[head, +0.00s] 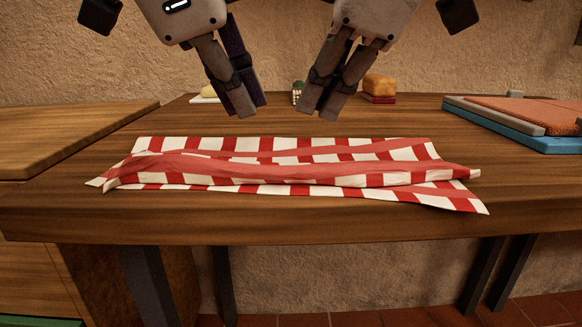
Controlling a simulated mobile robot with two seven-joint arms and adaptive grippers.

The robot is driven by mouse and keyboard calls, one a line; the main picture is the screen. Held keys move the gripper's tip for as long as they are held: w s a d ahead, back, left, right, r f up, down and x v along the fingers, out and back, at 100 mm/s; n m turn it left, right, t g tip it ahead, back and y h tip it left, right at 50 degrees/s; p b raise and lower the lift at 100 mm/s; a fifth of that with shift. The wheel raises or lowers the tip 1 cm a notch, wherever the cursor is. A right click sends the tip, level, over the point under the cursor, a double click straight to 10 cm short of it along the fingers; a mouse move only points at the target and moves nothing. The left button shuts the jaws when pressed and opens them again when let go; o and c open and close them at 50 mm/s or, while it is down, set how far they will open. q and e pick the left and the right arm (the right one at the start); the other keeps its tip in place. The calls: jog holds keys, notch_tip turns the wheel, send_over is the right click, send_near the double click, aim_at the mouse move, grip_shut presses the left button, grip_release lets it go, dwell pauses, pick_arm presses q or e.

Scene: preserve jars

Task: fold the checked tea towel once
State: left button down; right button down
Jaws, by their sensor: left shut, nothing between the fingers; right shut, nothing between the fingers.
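The red and white checked tea towel (300,173) lies folded over on the wooden table, in a wide band near the front edge. Its upper layer runs across the middle with a raised, wavy edge. The layers do not line up exactly, and corners of the lower layer stick out at the front right and the left. My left gripper (246,108) is shut and empty above the table, behind the towel's left half. My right gripper (318,106) is shut and empty, close to its right. Neither gripper touches the towel.
The wooden table (200,222) is clear around the towel. A wooden board or surface (60,135) lies at the left. A blue board (500,128) with a grey-edged, reddish mat (530,112) lies at the right.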

aim_at(176, 145)
pick_arm(q)
jog(key=shift+w+f, duration=0.15)
jog(key=shift+f, duration=0.05)
pick_arm(e)
jog(key=shift+w+a+f, duration=0.1)
jog(key=shift+w+f, duration=0.05)
jog(key=shift+f, duration=0.05)
